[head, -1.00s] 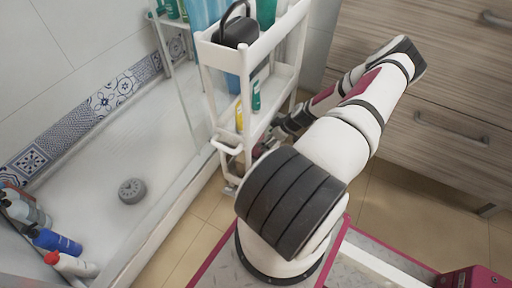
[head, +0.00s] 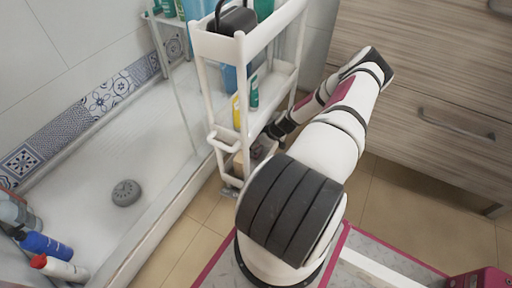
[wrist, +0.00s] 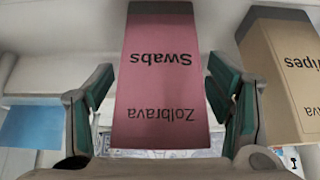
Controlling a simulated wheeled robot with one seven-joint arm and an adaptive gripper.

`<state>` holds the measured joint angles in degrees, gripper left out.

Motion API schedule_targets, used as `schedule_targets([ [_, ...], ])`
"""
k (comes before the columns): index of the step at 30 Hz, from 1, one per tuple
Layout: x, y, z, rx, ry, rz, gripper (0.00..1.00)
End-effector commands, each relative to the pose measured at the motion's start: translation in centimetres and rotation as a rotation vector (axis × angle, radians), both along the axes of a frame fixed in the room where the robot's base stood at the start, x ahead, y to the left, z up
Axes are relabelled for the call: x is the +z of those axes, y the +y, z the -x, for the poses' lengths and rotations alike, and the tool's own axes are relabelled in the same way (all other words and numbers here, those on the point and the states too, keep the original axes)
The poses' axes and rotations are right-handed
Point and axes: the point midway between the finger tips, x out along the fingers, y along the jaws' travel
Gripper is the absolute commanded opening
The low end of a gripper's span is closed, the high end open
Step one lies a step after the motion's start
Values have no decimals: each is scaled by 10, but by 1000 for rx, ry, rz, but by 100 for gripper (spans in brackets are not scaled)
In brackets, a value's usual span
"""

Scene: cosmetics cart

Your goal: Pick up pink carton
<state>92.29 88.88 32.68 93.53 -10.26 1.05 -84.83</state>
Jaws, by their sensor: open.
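The pink carton (wrist: 160,90) stands in front of my gripper in the wrist view, with "Zolbrava Swabs" upside down on its face. My gripper (wrist: 162,98) is open, with one green-padded finger on each side of the carton. A gap shows on the left; the right finger is very close to the carton's edge, and I cannot tell whether it touches. In the head view my gripper end reaches in at the cart's lower shelf, mostly hidden by my arm. I cannot clearly make out the pink carton there.
A brown wipes carton (wrist: 285,70) stands just right of the right finger. A blue item (wrist: 32,128) is at the left. The white cart (head: 222,48) has posts and shelves around my wrist. Wooden drawers (head: 430,90) stand to the right, a shower tray (head: 95,180) to the left.

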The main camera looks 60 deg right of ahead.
Motion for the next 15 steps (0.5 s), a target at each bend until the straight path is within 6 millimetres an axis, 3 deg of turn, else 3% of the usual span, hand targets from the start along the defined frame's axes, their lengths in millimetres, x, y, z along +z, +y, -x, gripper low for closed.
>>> schedule_targets([
  [2, 1, 0, 0, 0, 0, 0, 73],
  [9, 1, 0, 0, 0, 0, 0, 21],
  [15, 1, 0, 0, 0, 0, 0, 21],
])
